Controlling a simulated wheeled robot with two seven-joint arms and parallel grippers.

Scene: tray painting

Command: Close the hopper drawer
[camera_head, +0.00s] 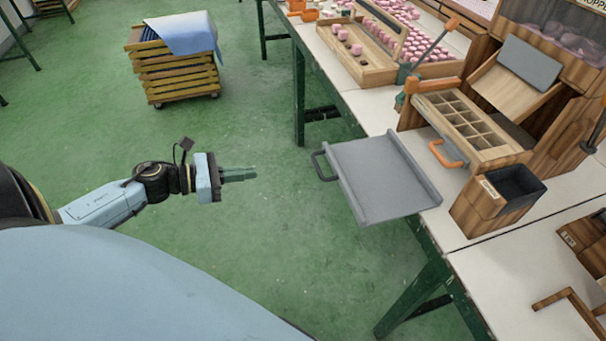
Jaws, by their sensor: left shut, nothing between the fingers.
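The hopper (575,38) is a wooden box with a clear front at the upper right, holding pinkish pieces. Below and in front of it, a wooden drawer (478,158) with a grid of empty-looking compartments sticks out toward the table's near edge. An orange handle (448,157) is on the drawer's front. My left gripper (256,173) is shut and empty over the green floor. It points right, well to the left of the drawer, and touches nothing. My right gripper is not in view.
A grey tray (385,180) with a dark handle overhangs the table edge between my left gripper and the drawer. A wooden box (476,209) with a dark bin stands near the drawer. A crate stack (175,75) stands on the floor. Floor around my left gripper is clear.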

